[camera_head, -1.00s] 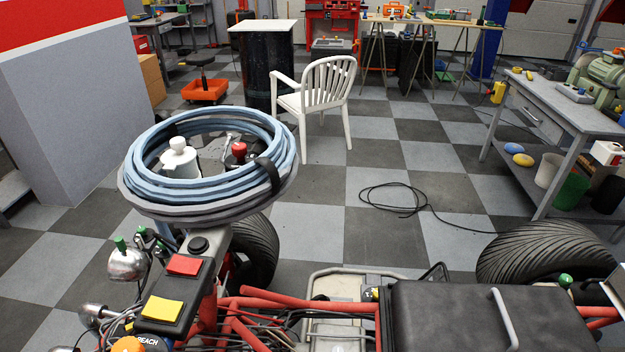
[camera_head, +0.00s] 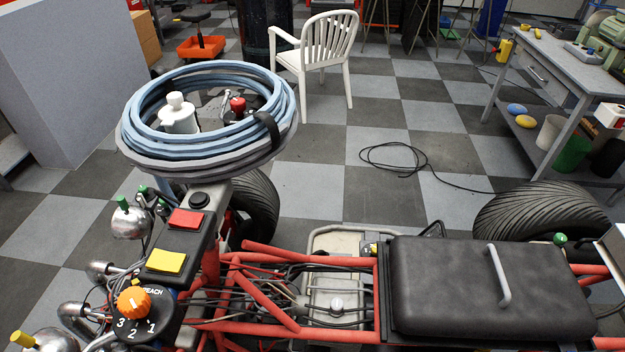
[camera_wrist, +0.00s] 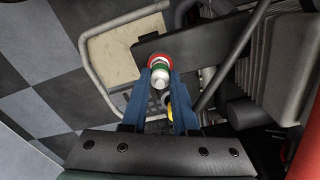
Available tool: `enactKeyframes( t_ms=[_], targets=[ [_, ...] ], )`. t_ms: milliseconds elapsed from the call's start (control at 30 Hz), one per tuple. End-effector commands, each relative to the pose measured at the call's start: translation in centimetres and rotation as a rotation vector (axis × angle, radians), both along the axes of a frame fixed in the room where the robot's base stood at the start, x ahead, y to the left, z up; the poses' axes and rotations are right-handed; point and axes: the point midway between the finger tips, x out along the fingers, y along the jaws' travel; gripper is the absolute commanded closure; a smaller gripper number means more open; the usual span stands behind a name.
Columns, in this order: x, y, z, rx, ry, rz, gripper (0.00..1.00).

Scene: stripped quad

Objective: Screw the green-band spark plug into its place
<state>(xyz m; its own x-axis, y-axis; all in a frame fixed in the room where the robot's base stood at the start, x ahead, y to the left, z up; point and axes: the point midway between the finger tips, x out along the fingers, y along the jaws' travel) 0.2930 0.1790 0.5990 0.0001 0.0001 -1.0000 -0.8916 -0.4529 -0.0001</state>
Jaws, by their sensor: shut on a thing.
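The spark plug (camera_wrist: 161,78) shows in the wrist view as a pale metal body with a green band near its upper end. My gripper (camera_wrist: 161,80), with two blue fingers, is shut on it. A red and white round part (camera_wrist: 158,60) shows right at the plug's far end; I cannot tell whether the plug touches it or sits in it. A dark flat plate (camera_wrist: 195,45) lies behind. A bit of yellow (camera_wrist: 169,106) shows between the fingers, partly hidden. My gripper is not in the head view.
In the head view, the quad's red frame (camera_head: 270,308) and black seat box (camera_head: 440,290) fill the front. A blue hose coil (camera_head: 290,115) stands at left above a panel with red (camera_head: 187,219) and yellow (camera_head: 167,261) pads and an orange knob (camera_head: 134,302). A grey tube (camera_wrist: 95,65) borders the wrist view's left.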

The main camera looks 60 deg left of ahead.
Motion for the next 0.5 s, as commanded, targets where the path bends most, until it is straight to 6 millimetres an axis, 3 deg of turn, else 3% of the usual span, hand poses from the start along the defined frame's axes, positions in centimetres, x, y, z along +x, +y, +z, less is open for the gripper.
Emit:
enactKeyframes(
  t_ms=[367,500],
  targets=[
    [-0.03,-0.05,-0.02,-0.001,0.0,-0.064,1.0],
    [-0.04,-0.05,-0.02,-0.001,0.0,-0.169,1.0]
  ],
)
